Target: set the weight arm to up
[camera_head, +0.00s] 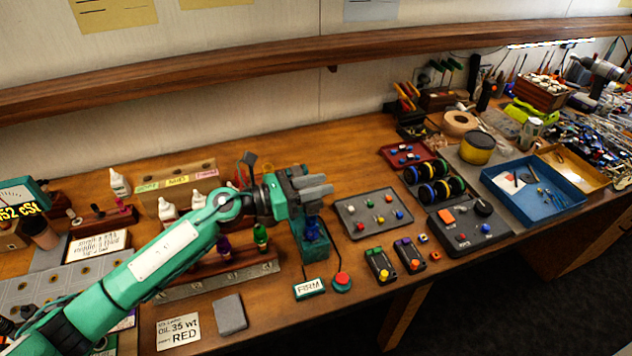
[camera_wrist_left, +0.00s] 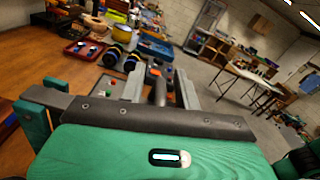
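My left gripper (camera_head: 322,188) is above the teal stand with a blue part (camera_head: 311,245), its grey fingers pointing right. In the left wrist view, the two fingers (camera_wrist_left: 158,92) are apart. A dark upright bar (camera_wrist_left: 157,90) shows between them; I cannot tell whether it is the weight arm or whether the fingers touch it. The gripper hides the top of the stand in the head view. No weight arm is clearly made out there. A FIRM sign (camera_head: 309,288) and a red button (camera_head: 342,282) sit in front of the stand. My right gripper is not in view.
A grey tray with coloured knobs (camera_head: 350,222) lies right of the stand. Small bottles in a rack (camera_head: 215,280) stand behind my left forearm. The wooden shelf (camera_head: 330,48) crosses the wall.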

